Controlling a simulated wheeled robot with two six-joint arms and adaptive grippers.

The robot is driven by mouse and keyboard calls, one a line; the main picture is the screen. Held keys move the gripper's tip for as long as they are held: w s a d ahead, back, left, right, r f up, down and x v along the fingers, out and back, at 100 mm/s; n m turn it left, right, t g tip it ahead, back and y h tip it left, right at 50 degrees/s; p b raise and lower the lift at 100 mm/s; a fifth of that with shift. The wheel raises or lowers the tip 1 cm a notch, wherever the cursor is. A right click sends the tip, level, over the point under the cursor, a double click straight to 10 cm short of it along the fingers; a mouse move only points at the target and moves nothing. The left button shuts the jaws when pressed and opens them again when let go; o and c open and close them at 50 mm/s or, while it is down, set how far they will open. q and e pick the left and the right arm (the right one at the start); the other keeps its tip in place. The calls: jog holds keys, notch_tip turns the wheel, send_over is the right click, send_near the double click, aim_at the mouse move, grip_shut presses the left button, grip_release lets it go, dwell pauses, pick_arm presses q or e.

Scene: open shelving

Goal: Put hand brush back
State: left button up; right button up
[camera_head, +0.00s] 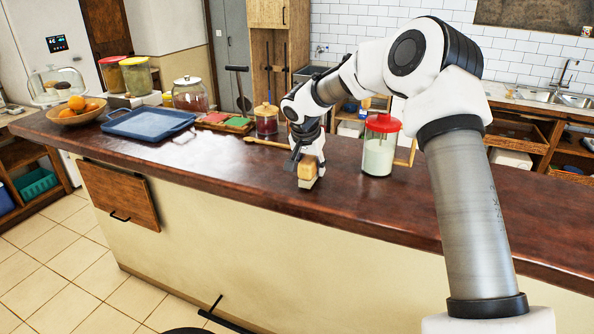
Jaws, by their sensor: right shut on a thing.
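My right gripper (303,158) reaches down over the dark wooden counter (230,163). It is shut on the hand brush (307,172), a small wooden block with a paler lower part. The brush is roughly upright near the counter's front edge. I cannot tell whether its underside touches the counter. The gripper hides the brush's upper part. My left gripper is not in view.
A red-lidded jar (380,148) stands to the right of the brush. A wooden stick (267,142), a small jar (266,120), a blue tray (148,121) and a fruit bowl (77,112) are to the left. The counter's front left stretch is clear.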

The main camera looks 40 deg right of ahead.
jog(key=shift+s, duration=0.3)
jog(key=shift+w+f, duration=0.25)
jog(key=shift+w, duration=0.1)
jog(key=o, duration=1)
jog(key=shift+w+f, duration=0.2)
jog(key=shift+w, duration=0.15)
jog(key=shift+s+r, duration=0.25)
jog(key=shift+s, duration=0.1)
jog(key=shift+w+a+r, duration=0.1)
jog(key=shift+a+r, duration=0.1)
jog(key=shift+r, duration=0.25)
jog(key=b+v, duration=0.3)
jog(key=v, duration=0.8)
jog(key=shift+f, duration=0.1)
jog(key=shift+a, duration=0.1)
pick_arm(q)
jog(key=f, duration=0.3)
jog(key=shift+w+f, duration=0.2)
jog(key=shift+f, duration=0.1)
pick_arm(e)
jog(key=shift+w, duration=0.1)
